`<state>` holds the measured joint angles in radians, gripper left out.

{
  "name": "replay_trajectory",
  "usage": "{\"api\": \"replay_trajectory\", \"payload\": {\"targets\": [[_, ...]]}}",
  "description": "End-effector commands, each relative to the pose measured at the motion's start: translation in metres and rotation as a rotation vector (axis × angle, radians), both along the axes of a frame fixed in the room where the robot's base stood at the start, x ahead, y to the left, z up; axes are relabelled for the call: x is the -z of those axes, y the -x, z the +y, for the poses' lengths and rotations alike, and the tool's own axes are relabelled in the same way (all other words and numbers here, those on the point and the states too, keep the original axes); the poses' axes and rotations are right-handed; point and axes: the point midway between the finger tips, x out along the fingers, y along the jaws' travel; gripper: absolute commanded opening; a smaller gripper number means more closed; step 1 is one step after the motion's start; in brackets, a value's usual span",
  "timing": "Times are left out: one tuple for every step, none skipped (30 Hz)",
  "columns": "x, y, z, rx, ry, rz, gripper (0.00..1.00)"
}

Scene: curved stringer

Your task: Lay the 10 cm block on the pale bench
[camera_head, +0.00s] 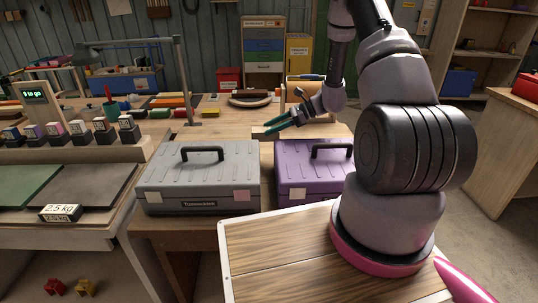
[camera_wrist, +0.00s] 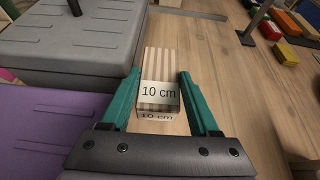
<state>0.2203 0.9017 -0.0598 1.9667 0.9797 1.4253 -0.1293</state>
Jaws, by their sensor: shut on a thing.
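The 10 cm block (camera_wrist: 161,62) is striped brown and white, with a "10 cm" label on its near faces. In the wrist view it sits between the two green fingers of my gripper (camera_wrist: 161,80), which is shut on it.
A grey toolbox (camera_head: 203,180) and a purple toolbox (camera_head: 290,185) stand in front of my gripper. Coloured blocks (camera_head: 170,101) and a lamp post (camera_head: 184,80) are at the back left. A round tray (camera_head: 250,99) lies behind. Bare wood lies right of the block in the wrist view.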

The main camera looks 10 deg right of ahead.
Motion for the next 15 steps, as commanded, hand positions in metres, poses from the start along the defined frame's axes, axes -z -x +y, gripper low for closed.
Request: {"api": "replay_trajectory", "payload": {"targets": [[0.011,0.000,0.000,0.001,-0.001,0.004,0.01],[0.016,0.000,0.000,0.001,0.000,0.003,0.01],[0.023,0.000,0.000,0.001,0.000,0.003,0.01],[0.027,0.000,0.000,0.001,0.000,0.002,0.01],[0.030,0.000,0.000,0.000,0.000,0.001,0.01],[0.034,0.000,0.000,0.000,0.001,0.001,0.01],[0.036,0.000,0.000,0.001,0.001,0.001,0.01],[0.038,0.000,0.000,0.001,0.001,0.001,0.01],[0.040,0.000,0.000,0.001,0.001,0.001,0.01],[0.043,0.000,0.000,0.002,0.001,0.000,0.01],[0.046,0.000,0.000,0.002,0.001,0.000,0.01],[0.052,0.000,0.000,0.003,0.001,0.001,0.01],[0.056,0.000,0.000,0.003,0.001,0.001,0.01],[0.061,0.000,0.000,0.002,0.001,0.002,0.01],[0.068,0.000,0.001,0.002,0.001,0.002,0.01]]}}
